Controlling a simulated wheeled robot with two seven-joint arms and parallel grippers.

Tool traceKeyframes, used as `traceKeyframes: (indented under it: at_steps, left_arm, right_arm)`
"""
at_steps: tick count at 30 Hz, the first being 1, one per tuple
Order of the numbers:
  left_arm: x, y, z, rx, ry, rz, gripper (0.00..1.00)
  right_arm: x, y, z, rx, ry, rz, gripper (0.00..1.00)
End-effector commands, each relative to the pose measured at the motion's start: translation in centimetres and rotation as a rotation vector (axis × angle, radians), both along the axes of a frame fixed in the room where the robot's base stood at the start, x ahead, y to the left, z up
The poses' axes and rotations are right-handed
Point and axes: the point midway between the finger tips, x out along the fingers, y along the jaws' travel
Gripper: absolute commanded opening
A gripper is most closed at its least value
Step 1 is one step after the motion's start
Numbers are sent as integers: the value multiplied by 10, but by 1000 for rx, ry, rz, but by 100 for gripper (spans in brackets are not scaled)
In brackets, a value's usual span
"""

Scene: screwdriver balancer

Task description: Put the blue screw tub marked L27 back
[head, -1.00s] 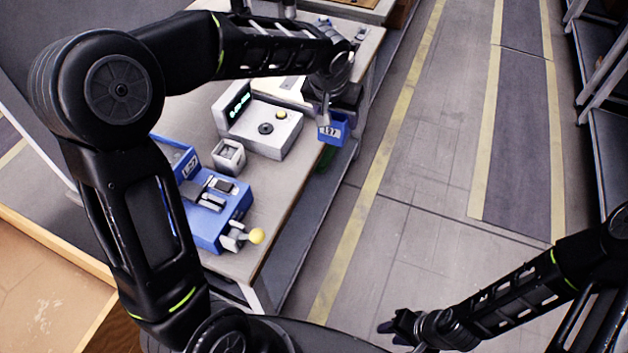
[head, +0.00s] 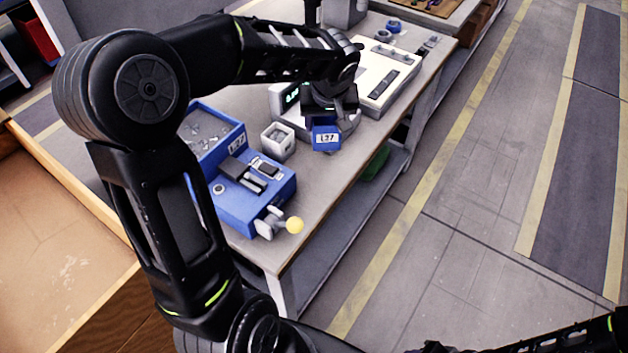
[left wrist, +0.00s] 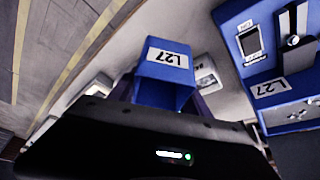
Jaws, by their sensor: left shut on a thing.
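My left gripper (head: 328,118) is shut on the blue screw tub (head: 326,140) with a white L27 label. It holds the tub above the workbench, in front of the grey device with a green display. In the left wrist view the tub (left wrist: 166,72) is at the jaws, with its label facing the camera. A blue machine (head: 262,190) stands nearer on the bench, with a blue bin (head: 203,112) behind it; an L27 label is between them. My right gripper (head: 436,347) barely shows at the bottom edge; its jaws cannot be made out.
A small grey square cup (head: 278,141) stands between the blue machine and the held tub. A pale flat device (head: 388,75) lies farther along the bench. The bench's right edge borders open floor.

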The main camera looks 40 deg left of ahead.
Motion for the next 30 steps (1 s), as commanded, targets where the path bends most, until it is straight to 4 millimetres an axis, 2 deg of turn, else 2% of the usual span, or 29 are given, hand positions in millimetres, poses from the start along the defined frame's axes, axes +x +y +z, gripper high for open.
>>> traceKeyframes:
  at_steps: [1, 4, 14, 17, 25, 30]
  left_arm:
    - [-6, 12, -9, 5, -5, 53, 5]
    - [-14, 24, -10, 10, -8, 115, 5]
    - [-14, 25, -10, 11, -8, 124, 5]
    - [-14, 25, -18, 10, -7, 124, 5]
    - [-15, 24, -64, 10, -5, 121, 5]
    - [-14, 25, -71, 11, -10, 123, 5]
  right_arm:
    - [1, 0, -10, 1, -2, 0, 33]
    - [1, 0, -12, 2, -4, 1, 33]
    - [1, 1, -9, 2, -4, 1, 33]
    - [1, 0, -9, 2, -4, 1, 33]
    - [1, 0, -6, 1, -4, 1, 33]
    - [1, 0, -7, 1, -4, 1, 33]
